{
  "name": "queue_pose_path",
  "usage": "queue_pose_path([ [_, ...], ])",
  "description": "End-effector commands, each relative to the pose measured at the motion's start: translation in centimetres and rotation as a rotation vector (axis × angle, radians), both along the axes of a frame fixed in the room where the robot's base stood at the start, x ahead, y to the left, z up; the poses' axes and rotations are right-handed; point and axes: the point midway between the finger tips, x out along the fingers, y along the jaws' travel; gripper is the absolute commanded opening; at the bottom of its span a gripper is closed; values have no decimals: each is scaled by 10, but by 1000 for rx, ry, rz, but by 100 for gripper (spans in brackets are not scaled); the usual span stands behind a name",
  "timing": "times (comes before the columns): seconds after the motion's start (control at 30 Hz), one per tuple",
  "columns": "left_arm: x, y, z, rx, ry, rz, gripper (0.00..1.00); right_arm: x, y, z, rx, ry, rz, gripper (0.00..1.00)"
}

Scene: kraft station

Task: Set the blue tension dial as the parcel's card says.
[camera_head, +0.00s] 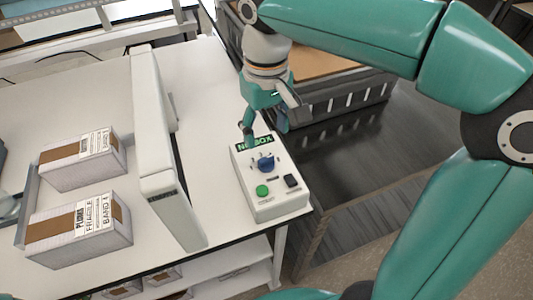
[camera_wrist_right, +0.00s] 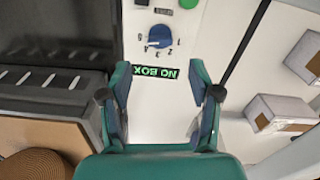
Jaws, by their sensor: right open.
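The blue tension dial (camera_head: 266,163) sits on a pale control box (camera_head: 275,205) at the table's right end. It also shows in the wrist view (camera_wrist_right: 159,37), with small marks around it; its exact setting is too small to tell. My right gripper (camera_head: 266,125) is open and empty, above the box's far end and apart from the dial. The wrist view shows its two fingers spread (camera_wrist_right: 162,82). The near parcel (camera_head: 78,232) carries a white card (camera_head: 94,214) reading "PLUMS", "FRAGILE", "BAND 4". The far parcel (camera_head: 84,162) has a card too small to read. My left gripper is not in view.
A lit display (camera_head: 254,143) on the box reads "NO BOX". A green button (camera_head: 262,190) and a black switch (camera_head: 291,181) sit near the dial. A white strapping arch (camera_head: 155,140) stands between box and parcels. A dark crate (camera_head: 335,100) stands beyond the table's edge.

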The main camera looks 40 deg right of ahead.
Motion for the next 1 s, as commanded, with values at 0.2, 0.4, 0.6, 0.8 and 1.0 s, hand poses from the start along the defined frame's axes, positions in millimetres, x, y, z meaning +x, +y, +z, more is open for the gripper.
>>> queue_pose_path([
  [0.2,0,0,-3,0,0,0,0,-1,0,-46,-1,4,0,62],
  [0.4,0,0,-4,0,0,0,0,0,0,-71,0,2,0,62],
  [0.6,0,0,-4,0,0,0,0,0,1,-79,0,0,1,62],
  [0.8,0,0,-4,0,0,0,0,1,1,-79,0,0,3,62],
  [1.0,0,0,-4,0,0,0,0,1,1,-79,0,0,3,34],
])
